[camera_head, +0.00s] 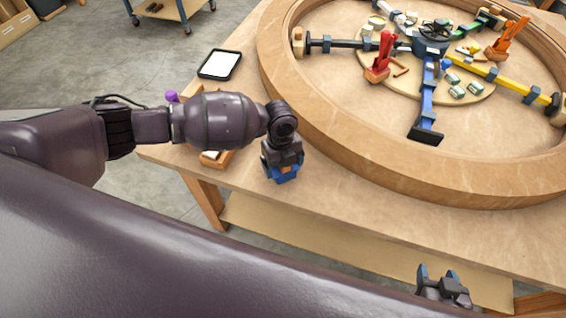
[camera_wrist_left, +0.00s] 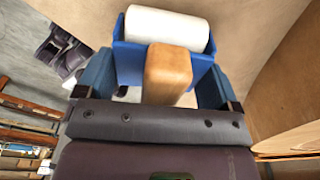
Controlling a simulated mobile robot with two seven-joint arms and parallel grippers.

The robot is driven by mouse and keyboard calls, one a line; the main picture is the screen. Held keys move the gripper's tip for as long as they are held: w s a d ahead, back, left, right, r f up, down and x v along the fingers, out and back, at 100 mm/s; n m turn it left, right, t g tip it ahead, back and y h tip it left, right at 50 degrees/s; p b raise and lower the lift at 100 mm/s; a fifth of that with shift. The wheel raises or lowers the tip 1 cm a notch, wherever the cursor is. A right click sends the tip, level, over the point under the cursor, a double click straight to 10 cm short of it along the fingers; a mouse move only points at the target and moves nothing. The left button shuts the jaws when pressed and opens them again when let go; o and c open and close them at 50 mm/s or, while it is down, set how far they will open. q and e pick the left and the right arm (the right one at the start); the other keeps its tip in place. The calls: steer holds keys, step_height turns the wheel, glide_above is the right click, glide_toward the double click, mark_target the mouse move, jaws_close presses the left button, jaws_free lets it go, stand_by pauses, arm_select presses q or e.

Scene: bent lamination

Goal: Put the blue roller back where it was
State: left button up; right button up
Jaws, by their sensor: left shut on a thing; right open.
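The blue roller has a white roll (camera_wrist_left: 167,27), a blue frame and a wooden handle (camera_wrist_left: 167,72). In the left wrist view it sits between the two blue fingers of my left gripper (camera_wrist_left: 158,92), which is shut on it. In the head view my left gripper (camera_head: 283,172) points down over the near-left part of the wooden table (camera_head: 345,215), beside the large ring. Only a little blue shows at its tip there, and most of the roller is hidden. My right gripper (camera_head: 443,280) is open and empty at the bottom, in front of the table's near edge.
A large wooden ring (camera_head: 300,95) with coloured arms and clamps fills most of the table. A white-faced tablet (camera_head: 220,64) lies at the left edge.

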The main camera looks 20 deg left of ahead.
arm_select(q)
steer(key=shift+s+f, duration=0.1)
steer(key=shift+f, duration=0.3)
steer(key=shift+s+f, duration=0.1)
steer(key=shift+f+b, duration=0.2)
steer(key=shift+b, duration=0.1)
steer(key=shift+c, duration=1.1)
steer(key=o, duration=1)
steer(key=shift+c, duration=0.2)
steer(key=r, duration=0.4)
steer(key=w+r, duration=0.1)
steer(key=r, duration=0.4)
steer(key=a+r, duration=0.1)
steer(key=r, duration=0.3)
steer(key=shift+w+r, duration=0.2)
